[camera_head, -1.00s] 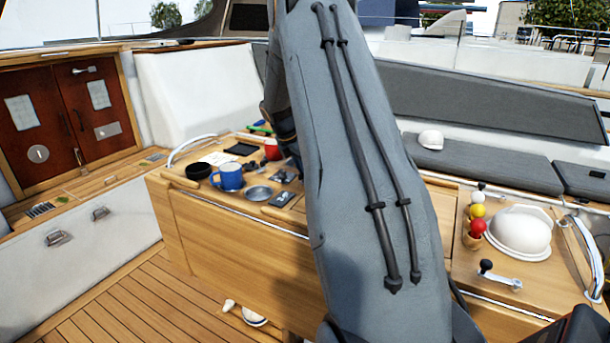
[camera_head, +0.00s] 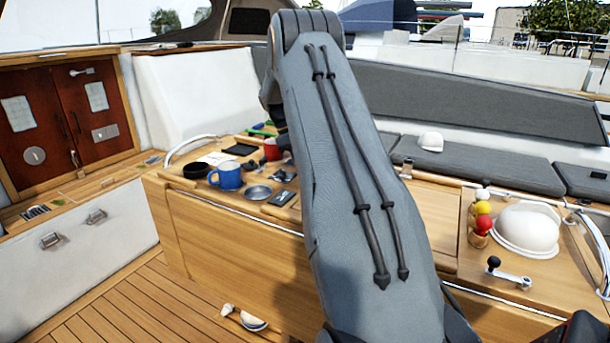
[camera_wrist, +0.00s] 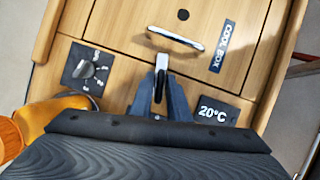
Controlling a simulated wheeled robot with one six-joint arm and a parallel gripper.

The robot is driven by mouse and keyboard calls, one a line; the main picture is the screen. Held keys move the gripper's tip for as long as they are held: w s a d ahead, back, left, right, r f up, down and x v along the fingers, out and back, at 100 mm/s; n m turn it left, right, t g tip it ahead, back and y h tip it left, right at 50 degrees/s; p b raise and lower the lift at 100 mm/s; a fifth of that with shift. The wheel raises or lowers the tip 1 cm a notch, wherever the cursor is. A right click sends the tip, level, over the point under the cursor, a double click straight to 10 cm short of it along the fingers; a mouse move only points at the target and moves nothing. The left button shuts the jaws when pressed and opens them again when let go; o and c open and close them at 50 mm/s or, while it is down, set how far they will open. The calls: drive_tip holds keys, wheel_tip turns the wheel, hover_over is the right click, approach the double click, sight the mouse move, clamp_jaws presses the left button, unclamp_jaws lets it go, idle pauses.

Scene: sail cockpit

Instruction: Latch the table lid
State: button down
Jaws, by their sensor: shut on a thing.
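In the wrist view, a wooden lid (camera_wrist: 120,22) fills the upper part, with a pale bar handle (camera_wrist: 176,39) and a COOL BOX label. My gripper (camera_wrist: 160,92) is at the lid's near edge. It is shut on a small latch lever (camera_wrist: 161,66), metal at the top and dark lower down. I cannot tell whether the latch is engaged. In the head view, the wooden table (camera_head: 235,235) stands across the middle, and my arm hides the gripper and latch.
A rotary switch (camera_wrist: 87,70) and a 20°C display (camera_wrist: 217,110) flank the gripper. An orange object (camera_wrist: 50,115) lies at lower left. A blue mug (camera_head: 228,176), dark bowl (camera_head: 197,170) and metal dish (camera_head: 258,193) stand on the table. A winch handle (camera_head: 508,274) lies at right.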

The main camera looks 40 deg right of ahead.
drive_tip(key=shift+m+y+b, duration=0.35)
drive_tip(key=shift+m+y, duration=0.05)
drive_tip(key=shift+m, duration=0.7)
drive_tip(key=c, duration=1.8)
unclamp_jaws()
drive_tip(key=shift+b+v, duration=1.15)
drive_tip(key=shift+v, duration=2.75)
drive_tip(key=shift+w, duration=0.2)
